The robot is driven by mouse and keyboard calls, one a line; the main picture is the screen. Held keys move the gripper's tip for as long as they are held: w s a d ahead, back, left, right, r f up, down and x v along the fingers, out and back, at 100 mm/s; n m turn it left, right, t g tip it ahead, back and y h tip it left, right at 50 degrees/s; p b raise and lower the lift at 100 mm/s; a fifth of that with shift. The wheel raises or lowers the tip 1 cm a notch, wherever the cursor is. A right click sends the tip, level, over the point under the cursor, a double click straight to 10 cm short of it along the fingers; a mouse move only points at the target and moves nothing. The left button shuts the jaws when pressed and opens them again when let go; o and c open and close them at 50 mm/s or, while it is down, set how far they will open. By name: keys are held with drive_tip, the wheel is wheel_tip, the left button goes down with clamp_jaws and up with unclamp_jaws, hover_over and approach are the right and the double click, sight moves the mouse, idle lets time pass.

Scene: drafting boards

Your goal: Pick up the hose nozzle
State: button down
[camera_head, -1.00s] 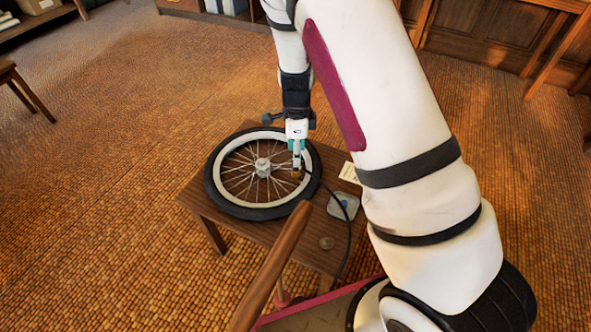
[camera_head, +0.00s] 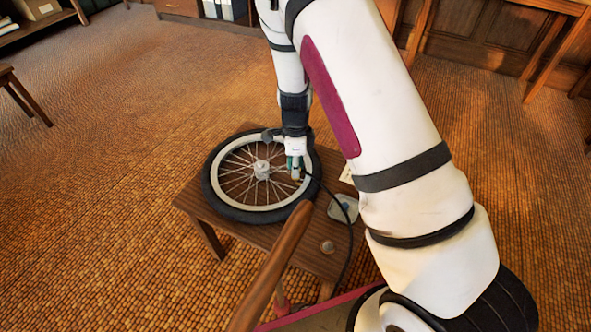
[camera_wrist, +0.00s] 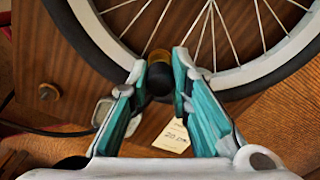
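The hose nozzle (camera_wrist: 158,78) is a dark, stubby piece with a brass-coloured ring, seen between my fingertips in the wrist view. It sits at the near right rim of a spoked wheel (camera_head: 213,195) that lies flat on a small wooden table (camera_head: 190,203). My gripper (camera_head: 296,176) points down over it, its teal fingers parted on either side of the nozzle; it also shows in the wrist view (camera_wrist: 160,66). The fingers look open, with little room beside the nozzle. In the head view my fingers mostly hide the nozzle.
A black hose (camera_head: 350,240) runs from by the nozzle over the table's near edge. A grey rounded box (camera_head: 342,208), a round wooden knob (camera_head: 327,247) and a paper tag (camera_wrist: 172,138) lie right of the wheel. A wooden bar (camera_head: 272,265) rises in front.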

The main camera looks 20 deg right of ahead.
idle(0.3)
drive_tip(key=shift+r+p, duration=0.3)
drive_tip(key=shift+r, duration=0.2)
drive_tip(key=r, duration=0.1)
drive_tip(key=r+p, duration=0.1)
drive_tip(key=r, duration=0.1)
drive_tip(key=shift+s+a, duration=0.1)
drive_tip(key=shift+s, duration=0.15)
drive_tip(key=s+a+p, duration=0.1)
drive_tip(key=s+a, duration=0.1)
drive_tip(key=s, duration=0.5)
drive_tip(key=s+a+r+p, duration=0.1)
drive_tip(key=s+a, duration=0.1)
drive_tip(key=s, duration=0.6)
drive_tip(key=shift+r+p, duration=0.95)
drive_tip(key=shift+p, duration=0.3)
